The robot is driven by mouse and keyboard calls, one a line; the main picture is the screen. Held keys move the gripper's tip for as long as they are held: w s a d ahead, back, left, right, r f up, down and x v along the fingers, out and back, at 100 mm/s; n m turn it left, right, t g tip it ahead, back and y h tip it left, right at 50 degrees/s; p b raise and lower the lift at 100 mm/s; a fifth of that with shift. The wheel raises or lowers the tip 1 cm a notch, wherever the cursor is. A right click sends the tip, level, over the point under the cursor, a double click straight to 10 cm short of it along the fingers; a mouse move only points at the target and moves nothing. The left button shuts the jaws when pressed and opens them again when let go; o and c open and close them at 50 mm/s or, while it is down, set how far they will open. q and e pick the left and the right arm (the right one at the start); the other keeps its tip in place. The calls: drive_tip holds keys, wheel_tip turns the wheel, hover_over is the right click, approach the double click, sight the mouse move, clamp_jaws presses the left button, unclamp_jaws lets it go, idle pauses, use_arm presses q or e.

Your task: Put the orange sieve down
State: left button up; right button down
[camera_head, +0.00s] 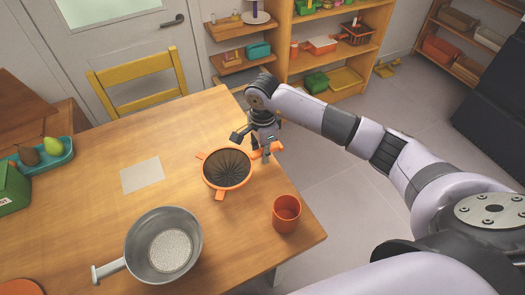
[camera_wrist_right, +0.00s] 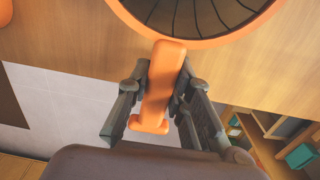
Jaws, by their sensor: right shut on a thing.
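The orange sieve (camera_head: 227,168) has a round orange rim, a dark ribbed bowl and short orange tabs. In the head view it is over the far right part of the wooden table (camera_head: 95,190); I cannot tell whether it touches the top. My right gripper (camera_head: 266,147) is shut on the sieve's orange handle. In the right wrist view the handle (camera_wrist_right: 158,85) runs between the two fingers, and part of the sieve's rim (camera_wrist_right: 197,42) shows above. My left gripper is not in view.
A grey pot (camera_head: 190,222) with pale grains stands at the front. An orange cup (camera_head: 286,213) stands near the right edge. A pale sheet (camera_head: 141,175) lies left of the sieve. A teal tray with pears (camera_head: 62,163) is at far left. A yellow chair (camera_head: 138,78) stands behind.

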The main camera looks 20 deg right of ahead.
drive_tip(key=shift+f, duration=0.1)
drive_tip(key=shift+f, duration=0.15)
drive_tip(key=c, duration=1.4)
unclamp_jaws()
drive_tip(key=shift+c, duration=0.2)
drive_tip(key=shift+r, duration=0.3)
wheel_tip(320, 180, up, 12)
drive_tip(key=b, duration=0.1)
drive_tip(key=shift+b, duration=0.3)
drive_tip(key=shift+f, duration=0.2)
